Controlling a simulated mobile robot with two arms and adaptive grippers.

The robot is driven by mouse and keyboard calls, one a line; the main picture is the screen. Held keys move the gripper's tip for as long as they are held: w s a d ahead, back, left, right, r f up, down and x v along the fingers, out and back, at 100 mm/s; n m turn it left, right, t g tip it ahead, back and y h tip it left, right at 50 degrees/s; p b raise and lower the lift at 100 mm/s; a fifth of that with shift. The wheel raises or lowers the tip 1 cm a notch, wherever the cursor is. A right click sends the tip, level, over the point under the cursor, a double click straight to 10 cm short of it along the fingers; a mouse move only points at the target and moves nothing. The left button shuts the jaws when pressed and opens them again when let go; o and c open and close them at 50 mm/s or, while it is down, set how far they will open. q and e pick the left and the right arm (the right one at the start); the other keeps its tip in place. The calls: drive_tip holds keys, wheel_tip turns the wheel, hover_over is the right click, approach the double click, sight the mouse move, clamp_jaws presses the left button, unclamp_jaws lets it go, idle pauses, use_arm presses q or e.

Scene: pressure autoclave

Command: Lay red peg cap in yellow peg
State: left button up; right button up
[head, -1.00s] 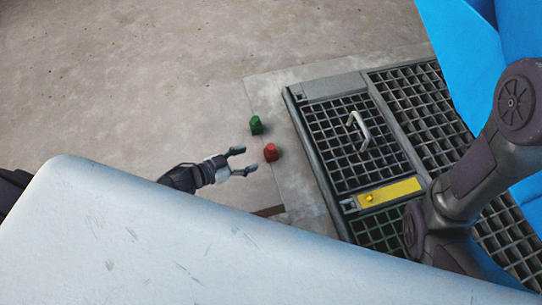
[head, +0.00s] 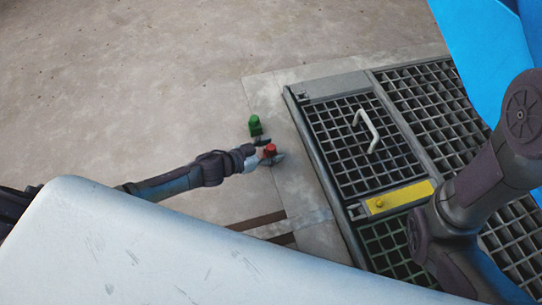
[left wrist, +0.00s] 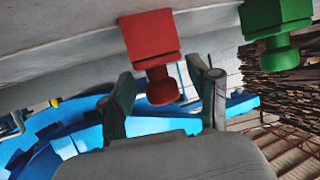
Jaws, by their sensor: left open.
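The red peg cap (head: 270,150) stands on the pale slab left of the grating. My left gripper (head: 269,152) is open, with its two fingers on either side of the cap. In the left wrist view the red cap (left wrist: 150,45) hangs into the gap between the open fingers (left wrist: 163,95); I cannot tell whether they touch it. The yellow peg (head: 379,203) is a small knob on a yellow strip (head: 405,195) at the lower edge of the grated panel. My right gripper is out of view.
A green peg cap (head: 255,125) stands close behind the red one and also shows in the left wrist view (left wrist: 275,25). A grated panel (head: 350,150) with a raised handle (head: 368,129) lies to the right. My right arm covers part of the grating.

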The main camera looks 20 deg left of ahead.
use_arm(q)
drive_tip(key=shift+c, duration=0.2)
drive_tip(key=c, duration=1)
drive_tip(key=shift+r, duration=0.15)
